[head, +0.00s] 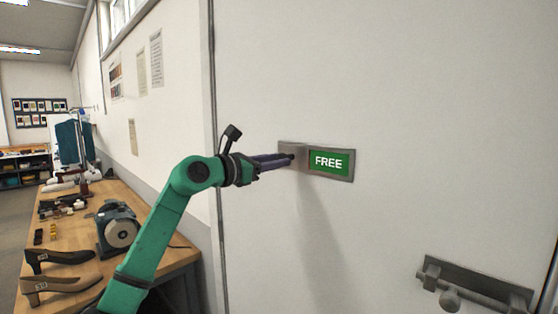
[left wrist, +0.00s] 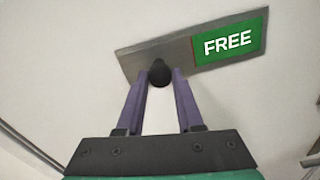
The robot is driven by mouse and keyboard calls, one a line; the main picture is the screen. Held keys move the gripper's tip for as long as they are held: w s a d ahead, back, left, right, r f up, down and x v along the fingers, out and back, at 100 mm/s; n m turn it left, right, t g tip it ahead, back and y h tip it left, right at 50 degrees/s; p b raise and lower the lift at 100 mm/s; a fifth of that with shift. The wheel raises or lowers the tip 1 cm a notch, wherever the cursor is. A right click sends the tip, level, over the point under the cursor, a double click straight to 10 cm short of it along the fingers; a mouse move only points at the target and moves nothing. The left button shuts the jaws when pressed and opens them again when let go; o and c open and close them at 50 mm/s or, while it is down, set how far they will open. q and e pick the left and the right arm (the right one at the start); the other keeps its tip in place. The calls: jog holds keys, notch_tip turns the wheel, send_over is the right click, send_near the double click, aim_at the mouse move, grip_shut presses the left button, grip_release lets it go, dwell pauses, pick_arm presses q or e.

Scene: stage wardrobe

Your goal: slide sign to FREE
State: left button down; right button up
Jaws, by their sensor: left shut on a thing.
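The sliding sign (head: 343,176) is a flat metal plate on the white door, with a green panel reading FREE (head: 331,162) at its right. It also shows in the left wrist view (left wrist: 140,56). A thin red edge shows just left of the green panel in the head view. My left gripper (head: 290,158) is at the plate's left part. In the left wrist view its two purple fingers (left wrist: 160,76) are shut on a dark round knob (left wrist: 160,72) on the plate. My right gripper is not in view.
A metal door bolt (head: 470,288) is at the lower right of the door (head: 420,100).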

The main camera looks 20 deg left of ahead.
pick_arm(q)
jog(key=c, duration=0.7)
grip_release()
jog(key=shift+a+r, duration=0.15)
jog(key=shift+r, duration=0.05)
jog(key=shift+o, duration=0.8)
jog(key=shift+w+a+f, duration=0.15)
jog(key=shift+a+f, duration=0.05)
jog(key=shift+d, duration=0.1)
jog(key=b+v, duration=0.7)
jog(key=v, duration=0.7)
jog(key=shift+s, duration=0.3)
